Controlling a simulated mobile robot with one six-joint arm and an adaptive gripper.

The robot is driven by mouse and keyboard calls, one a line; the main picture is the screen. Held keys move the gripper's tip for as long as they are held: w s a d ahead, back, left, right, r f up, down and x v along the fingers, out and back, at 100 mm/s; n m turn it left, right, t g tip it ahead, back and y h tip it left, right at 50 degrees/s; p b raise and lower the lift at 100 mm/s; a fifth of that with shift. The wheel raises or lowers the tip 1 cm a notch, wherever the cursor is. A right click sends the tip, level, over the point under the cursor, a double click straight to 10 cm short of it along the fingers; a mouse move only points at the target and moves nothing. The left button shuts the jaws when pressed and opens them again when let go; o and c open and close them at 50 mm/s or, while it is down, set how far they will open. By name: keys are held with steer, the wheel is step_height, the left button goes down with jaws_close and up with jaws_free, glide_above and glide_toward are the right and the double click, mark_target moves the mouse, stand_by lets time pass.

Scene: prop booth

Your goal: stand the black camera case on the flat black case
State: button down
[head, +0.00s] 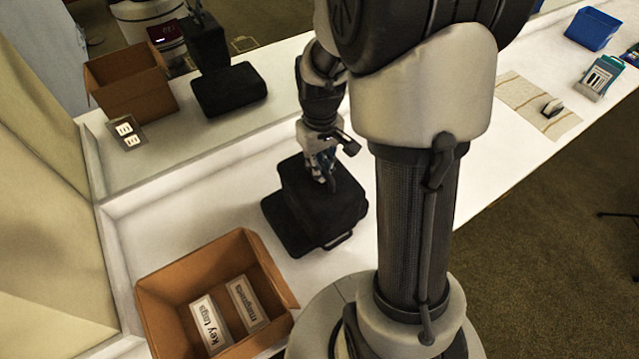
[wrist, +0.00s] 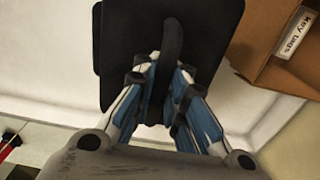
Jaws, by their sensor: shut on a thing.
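The black camera case (head: 322,196) is a dark upright block, in the head view directly over the flat black case (head: 283,229). The flat black case lies on the white counter, its handle towards the lower right. My gripper (head: 326,172) is above the camera case, pointing down. In the wrist view my gripper (wrist: 164,95) is shut on the handle of the camera case (wrist: 196,35), and the flat case (wrist: 99,45) shows past its left edge. I cannot tell for sure whether the camera case touches the flat case.
A mirror behind the counter reflects cases and box. At the far right are a cloth (head: 527,100), a blue bin (head: 592,29) and a teal-and-white item (head: 600,77).

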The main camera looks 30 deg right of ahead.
steer(key=shift+f+b, duration=0.45)
steer(key=shift+f, duration=2.4)
steer(key=shift+f, duration=0.2)
steer(key=c, duration=1.6)
jaws_free()
step_height(320, 180, up, 12)
steer(key=shift+r+p, duration=0.2)
steer(key=shift+p, duration=0.85)
steer(key=s+a+r+t, duration=0.2)
steer(key=s+a+r, duration=0.3)
steer(key=s, duration=0.3)
steer(key=s+a+r+t, duration=0.2)
steer(key=s+a+r, duration=0.4)
steer(key=s+r, duration=0.1)
steer(key=shift+s+r+t, duration=0.25)
steer(key=shift+s+t, duration=0.05)
steer(key=shift+s, duration=0.3)
